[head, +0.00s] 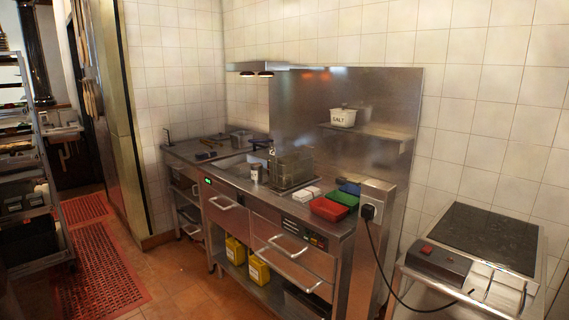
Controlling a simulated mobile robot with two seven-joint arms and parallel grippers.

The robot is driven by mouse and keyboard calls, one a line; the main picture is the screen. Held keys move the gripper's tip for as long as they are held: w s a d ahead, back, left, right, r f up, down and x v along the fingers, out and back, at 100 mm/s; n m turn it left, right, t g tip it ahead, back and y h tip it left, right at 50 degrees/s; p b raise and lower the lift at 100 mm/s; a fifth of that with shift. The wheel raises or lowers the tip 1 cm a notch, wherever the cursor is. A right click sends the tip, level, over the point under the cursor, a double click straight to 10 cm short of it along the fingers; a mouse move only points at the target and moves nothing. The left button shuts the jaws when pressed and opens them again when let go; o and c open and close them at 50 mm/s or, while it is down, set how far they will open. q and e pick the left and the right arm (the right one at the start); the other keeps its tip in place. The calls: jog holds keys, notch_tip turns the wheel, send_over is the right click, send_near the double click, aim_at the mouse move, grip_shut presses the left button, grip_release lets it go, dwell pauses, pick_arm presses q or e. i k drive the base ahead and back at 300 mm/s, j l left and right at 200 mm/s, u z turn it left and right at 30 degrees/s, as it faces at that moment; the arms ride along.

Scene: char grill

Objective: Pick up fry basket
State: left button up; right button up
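A wire fry basket (294,165) appears to sit at the fryer well in the steel counter, in front of the tall steel backsplash. Its mesh is dark and small in the head view, and its handle is hard to make out. Neither of my grippers is in view, so I see nothing held.
The steel counter (262,202) also holds a shaker can (254,173), a red tray (328,209), a green tray (345,198) and a white container (307,194). A black cord (375,255) hangs at the right by a griddle (483,238). A rack (30,170) stands left. Floor ahead is open.

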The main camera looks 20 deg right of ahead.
aim_at(286, 172)
jog(key=i+z, duration=0.15)
jog(key=i, duration=0.5)
jog(key=i+z, duration=0.15)
jog(key=i, duration=0.45)
jog(key=i+j+z, duration=0.15)
jog(key=i, duration=0.5)
